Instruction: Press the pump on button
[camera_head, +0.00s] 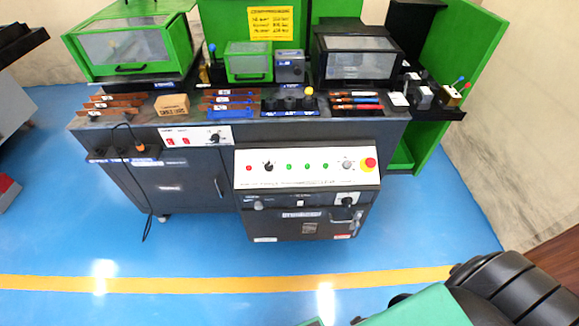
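A white control panel (306,182) slopes on the front of the dark machine cabinet. From left to right it carries a small red button (249,168), a black knob (268,167), three small green buttons, namely the first (289,167), the second (307,166) and the third (325,166), a selector switch (347,165) and a red emergency stop (370,164) on yellow. The labels are too small to read, so I cannot tell which one is the pump on button. Neither of my grippers is in view, and nothing touches the panel.
The cabinet top (240,112) carries copper-coloured bars, a cardboard box (172,105) and tools. A smaller white switch panel (196,136) is to the left. A side shelf (124,157) with a hanging cable juts out. The blue floor (200,256) in front is clear, with a yellow line (220,284).

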